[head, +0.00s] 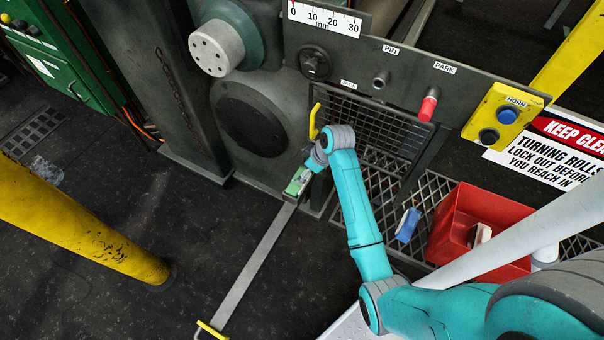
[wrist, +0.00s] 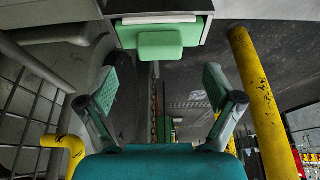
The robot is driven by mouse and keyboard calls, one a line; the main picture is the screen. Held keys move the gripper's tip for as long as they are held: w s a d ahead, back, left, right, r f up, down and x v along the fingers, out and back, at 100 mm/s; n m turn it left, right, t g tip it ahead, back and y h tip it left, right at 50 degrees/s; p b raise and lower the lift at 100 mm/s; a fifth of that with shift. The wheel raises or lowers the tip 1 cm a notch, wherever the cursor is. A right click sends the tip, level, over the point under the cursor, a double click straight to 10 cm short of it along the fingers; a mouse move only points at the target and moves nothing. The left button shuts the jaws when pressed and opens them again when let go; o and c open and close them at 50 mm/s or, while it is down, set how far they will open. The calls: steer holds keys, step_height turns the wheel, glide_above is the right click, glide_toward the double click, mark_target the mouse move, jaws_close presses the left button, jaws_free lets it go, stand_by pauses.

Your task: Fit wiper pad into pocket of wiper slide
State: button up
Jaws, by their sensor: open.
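A green wiper pad (wrist: 160,30) with a protruding green tab and a pale strip shows at the top of the wrist view. It sits between the walls of a grey holder, apparently the pocket of the wiper slide (wrist: 209,25); how deep it sits I cannot tell. In the head view the green pad (head: 297,186) is at the upper end of a long grey bar on the floor side of the machine. My gripper (wrist: 164,85) is open, with its two fingers apart on either side of the tab and short of it, touching nothing visible. In the head view the wrist partly hides the fingers.
A yellow handle (head: 314,121) and a mesh guard (head: 385,130) are close to my wrist. A red bin (head: 455,222) holding a pale block (head: 481,234) stands at right, beside a blue block (head: 407,225).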

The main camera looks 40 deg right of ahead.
steer(key=v, duration=0.6)
stand_by(0.5)
